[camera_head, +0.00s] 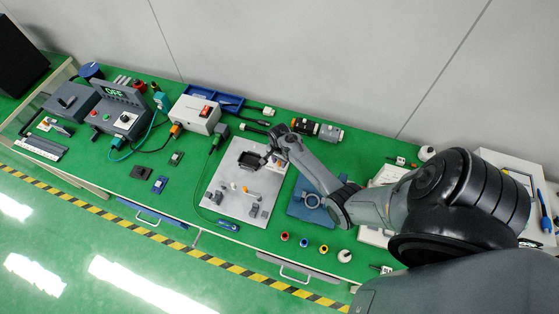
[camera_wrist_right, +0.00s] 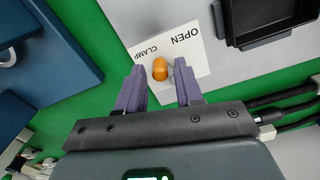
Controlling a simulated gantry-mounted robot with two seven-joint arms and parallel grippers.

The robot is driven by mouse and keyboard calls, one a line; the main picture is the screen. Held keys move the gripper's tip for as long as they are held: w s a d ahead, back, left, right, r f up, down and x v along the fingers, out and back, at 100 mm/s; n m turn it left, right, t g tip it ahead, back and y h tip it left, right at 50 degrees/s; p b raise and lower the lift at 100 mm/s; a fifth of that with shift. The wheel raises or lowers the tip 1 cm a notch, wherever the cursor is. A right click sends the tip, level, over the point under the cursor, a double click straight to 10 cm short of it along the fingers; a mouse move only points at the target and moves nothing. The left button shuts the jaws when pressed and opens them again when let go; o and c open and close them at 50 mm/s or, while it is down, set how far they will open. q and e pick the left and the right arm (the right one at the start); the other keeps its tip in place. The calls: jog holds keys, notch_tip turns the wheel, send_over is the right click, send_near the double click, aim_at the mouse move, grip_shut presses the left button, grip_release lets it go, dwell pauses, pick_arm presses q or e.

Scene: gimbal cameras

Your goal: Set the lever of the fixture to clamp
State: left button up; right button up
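The fixture is a light grey plate (camera_head: 229,202) on the green bench, with a black tray-like holder (camera_head: 251,160) near its back edge. In the right wrist view, the lever's orange rounded knob (camera_wrist_right: 160,68) stands in front of a white label (camera_wrist_right: 187,48) reading OPEN and CLAMP. The knob appears nearer the CLAMP word. My right gripper (camera_wrist_right: 159,78) is open, its two purple fingers on either side of the knob with visible gaps. In the head view, my right gripper (camera_head: 272,154) is over the plate's back right and hides the lever. My left gripper is not in view.
A black tray (camera_wrist_right: 268,18) is close to the right finger in the wrist view. A blue block (camera_head: 303,207) is right of the plate. Cables lie near the plate.

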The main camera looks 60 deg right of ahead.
grip_shut()
jog(key=shift+s+d+r+n+p, duration=0.1)
jog(key=shift+s+r+n+p, duration=0.15)
jog(key=shift+n+p, duration=0.45)
jog(key=shift+p, duration=0.45)
jog(key=shift+d+f+n, duration=0.1)
jog(key=shift+f+n, duration=0.15)
jog(key=shift+n, duration=0.05)
jog(key=shift+o, duration=1.1)
grip_release()
